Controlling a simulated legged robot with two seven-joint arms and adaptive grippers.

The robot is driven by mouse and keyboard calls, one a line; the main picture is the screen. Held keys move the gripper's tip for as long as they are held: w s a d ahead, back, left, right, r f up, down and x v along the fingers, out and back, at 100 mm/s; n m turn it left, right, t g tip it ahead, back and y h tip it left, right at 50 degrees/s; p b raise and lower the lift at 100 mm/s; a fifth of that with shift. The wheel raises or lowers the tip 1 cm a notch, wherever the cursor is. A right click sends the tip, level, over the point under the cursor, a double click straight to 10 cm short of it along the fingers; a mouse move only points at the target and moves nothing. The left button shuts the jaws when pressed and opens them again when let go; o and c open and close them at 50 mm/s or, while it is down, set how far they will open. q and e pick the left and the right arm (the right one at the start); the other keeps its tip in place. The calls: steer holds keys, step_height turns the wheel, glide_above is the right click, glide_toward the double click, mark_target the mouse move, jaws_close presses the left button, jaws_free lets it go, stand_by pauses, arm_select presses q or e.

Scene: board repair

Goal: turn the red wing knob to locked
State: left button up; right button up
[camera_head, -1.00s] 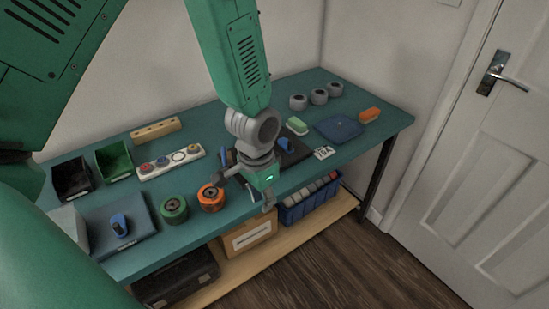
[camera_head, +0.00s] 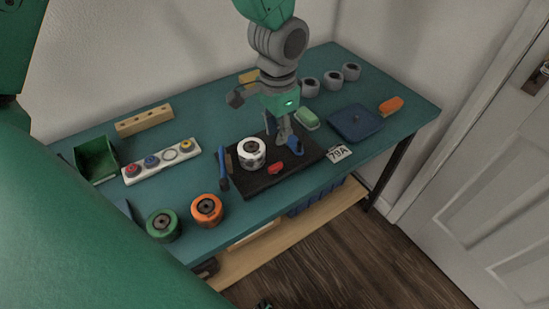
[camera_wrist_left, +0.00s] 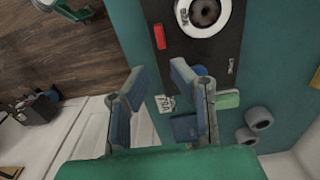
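The red wing knob (camera_head: 275,168) lies on the dark board (camera_head: 262,186), in front of a white wheel (camera_head: 251,153). In the left wrist view the red knob (camera_wrist_left: 160,37) shows as a short bar beside the white wheel (camera_wrist_left: 204,12). My left gripper (camera_head: 281,132) is over the board's back part, behind the knob and close to a blue handle (camera_head: 296,147). In the left wrist view its two fingers (camera_wrist_left: 157,80) stand apart with nothing between them; the knob is beyond the fingertips.
Orange (camera_head: 207,209) and green (camera_head: 163,225) wheels stand at the left front of the teal table. A blue tool (camera_head: 222,168) is at the board's left. A tag (camera_head: 339,153), a blue tray (camera_head: 355,122) and several grey rings are at the right.

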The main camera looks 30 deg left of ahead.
arm_select(q)
glide_above(274, 165)
steer(key=d, duration=0.2)
step_height(274, 165, down, 6)
steer(key=shift+a+r+b, duration=0.1)
steer(key=shift+b, duration=0.3)
steer(key=f, duration=0.1)
steer(key=a+f, duration=0.1)
steer(key=f, duration=0.1)
steer(key=a+f, duration=0.1)
steer(key=shift+w+f, duration=0.1)
steer(key=shift+f, duration=0.2)
steer(key=shift+a+f, duration=0.2)
steer(key=shift+f, duration=0.1)
steer(key=shift+s+f+b, duration=0.2)
steer(key=shift+b, duration=0.1)
steer(key=shift+d+f, duration=0.15)
steer(key=shift+d, duration=0.15)
steer(key=shift+w+d, duration=0.2)
steer(key=shift+d, duration=0.3)
steer(key=shift+a, duration=0.2)
jaws_close()
steer(key=shift+a, duration=0.25)
steer(key=shift+s, duration=0.1)
arm_select(e)
steer(key=shift+s+d+f, duration=0.1)
steer(key=shift+d+f, duration=0.1)
steer(key=shift+f, duration=0.3)
steer(key=shift+d+f, duration=0.15)
steer(key=shift+f, duration=0.3)
